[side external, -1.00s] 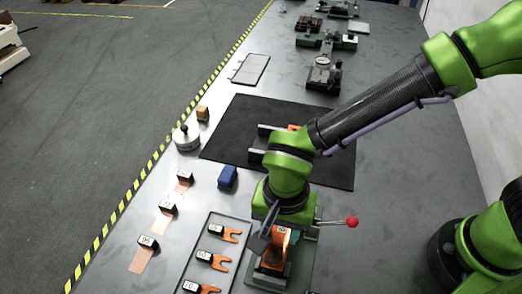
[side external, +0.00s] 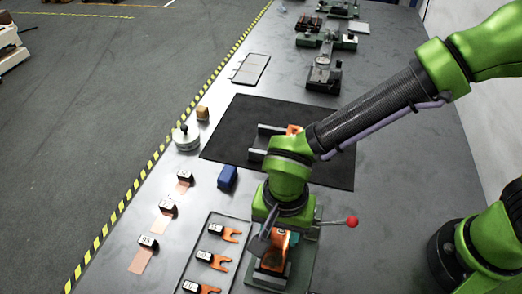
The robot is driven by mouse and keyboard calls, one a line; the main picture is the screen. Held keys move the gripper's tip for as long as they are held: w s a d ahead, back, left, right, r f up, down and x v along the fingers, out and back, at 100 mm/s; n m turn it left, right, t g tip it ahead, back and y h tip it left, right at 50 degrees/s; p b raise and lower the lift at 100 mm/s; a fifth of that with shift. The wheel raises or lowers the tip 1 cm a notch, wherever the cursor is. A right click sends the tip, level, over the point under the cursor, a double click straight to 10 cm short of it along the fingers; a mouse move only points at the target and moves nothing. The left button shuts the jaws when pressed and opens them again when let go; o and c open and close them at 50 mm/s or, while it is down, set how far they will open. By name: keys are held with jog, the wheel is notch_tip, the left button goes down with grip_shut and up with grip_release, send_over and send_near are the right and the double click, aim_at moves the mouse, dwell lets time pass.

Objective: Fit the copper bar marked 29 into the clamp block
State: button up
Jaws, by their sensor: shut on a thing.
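My gripper (side external: 268,236) is at the clamp block (side external: 302,262), a green fixture with a red-knobbed lever at the bottom centre. It is shut on a copper-orange piece (side external: 280,241) that shows just beneath my wrist. I cannot read a number on this piece. My wrist hides most of the fingers and the contact, so I cannot tell how far the piece sits in the block. Three flat copper bars with black marked blocks lie to the left, including a near one (side external: 138,262), a middle one (side external: 161,221) and a far one (side external: 181,187).
A tray (side external: 238,219) of orange forked pieces with black blocks lies just left of the clamp block. The red knob (side external: 352,221) sticks out right. A blue block (side external: 227,177), a round grey weight (side external: 186,140) and a black mat (side external: 230,130) lie beyond.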

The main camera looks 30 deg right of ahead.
jog(key=shift+f, duration=0.5)
dwell(0.5)
jog(key=o, duration=0.9)
jog(key=shift+r, duration=0.1)
jog(key=shift+r, duration=1.4)
jog(key=o, duration=0.5)
jog(key=shift+o, duration=0.2)
